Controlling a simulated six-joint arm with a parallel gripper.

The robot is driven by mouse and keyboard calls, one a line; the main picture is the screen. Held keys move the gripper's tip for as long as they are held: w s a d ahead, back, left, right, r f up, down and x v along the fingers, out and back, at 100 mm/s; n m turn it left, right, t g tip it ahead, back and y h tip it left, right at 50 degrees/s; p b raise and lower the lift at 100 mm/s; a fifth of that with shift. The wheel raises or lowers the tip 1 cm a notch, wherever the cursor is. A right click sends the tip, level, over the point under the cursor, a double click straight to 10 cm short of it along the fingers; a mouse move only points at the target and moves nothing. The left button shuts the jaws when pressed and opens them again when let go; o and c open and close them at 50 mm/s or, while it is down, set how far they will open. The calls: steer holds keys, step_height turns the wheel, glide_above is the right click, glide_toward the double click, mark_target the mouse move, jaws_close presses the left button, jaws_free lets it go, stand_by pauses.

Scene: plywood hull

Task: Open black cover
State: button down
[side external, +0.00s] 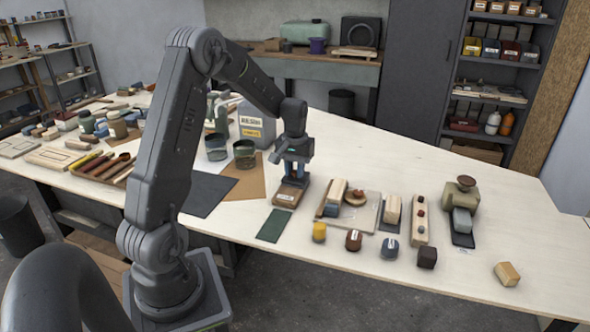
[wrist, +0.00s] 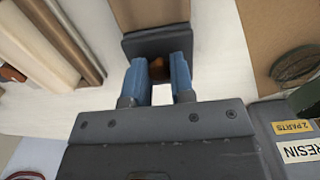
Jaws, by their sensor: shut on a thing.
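A small brown wooden box (side external: 287,197) with a white label stands on the bench; its brown body also shows at the top of the wrist view (wrist: 152,14). A black cover (side external: 294,182) sits at one end of it. My gripper (side external: 294,172) points down over the cover. Its blue fingers (wrist: 159,62) are shut on the knob, one on each side. From the side, the knob is hidden by the fingers.
A grey resin container (side external: 256,126) and two dark green cups (side external: 244,153) stand behind left. A dark green mat (side external: 274,226) lies in front. Wooden blocks (side external: 337,190) on a board lie close to the right. Bare bench is free at far right.

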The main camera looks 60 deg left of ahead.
steer(key=s+d, duration=0.4)
steer(key=shift+s+d, duration=0.25)
steer(key=shift+s, duration=0.05)
stand_by(0.4)
steer(key=c, duration=1)
jaws_free()
step_height(320, 180, up, 14)
steer(key=shift+f, duration=0.1)
